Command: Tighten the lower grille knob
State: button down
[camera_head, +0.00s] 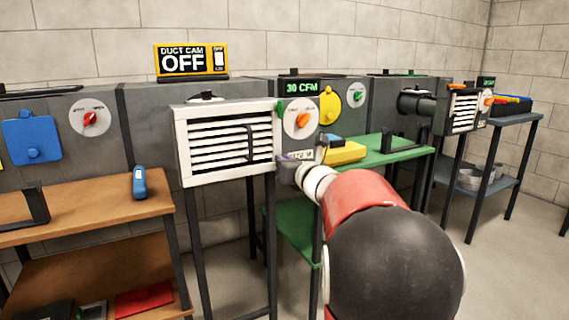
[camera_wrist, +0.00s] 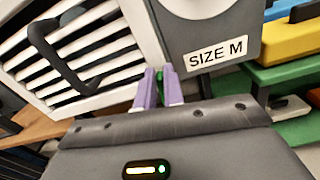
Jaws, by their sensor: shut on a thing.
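The white slatted grille (camera_head: 182,150) sits on the front of the middle grey duct and also fills the upper left of the wrist view (camera_wrist: 112,58). It has a dark handle (camera_wrist: 45,50). A green upper knob (camera_head: 280,107) shows at its upper right corner. My gripper (camera_head: 287,166) is at the grille's lower right corner. In the wrist view its purple fingers (camera_wrist: 158,88) are shut on the green lower knob (camera_wrist: 161,84), which shows only as a sliver between them. The lower knob is hidden in the head view.
Right of the grille are an orange dial (camera_head: 302,120), a "30 CFM" display (camera_head: 301,88) and a "SIZE M" label (camera_wrist: 218,52). A yellow object (camera_head: 343,152) lies on the green table (camera_head: 385,152). A brown bench (camera_head: 105,205) with a blue device (camera_head: 139,183) stands left.

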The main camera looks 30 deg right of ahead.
jog(key=shift+f+m+p, duration=0.7)
jog(key=shift+m+p, duration=0.4)
jog(key=shift+m, duration=4.55)
jog(key=shift+f+m+p, duration=0.65)
jog(key=shift+m+p, duration=0.4)
jog(key=shift+m, duration=4.55)
jog(key=shift+f+m+p, duration=0.7)
jog(key=shift+m+p, duration=0.4)
jog(key=shift+m, duration=4.55)
jog(key=shift+a, duration=0.1)
jog(key=c, duration=1.5)
grip_release()
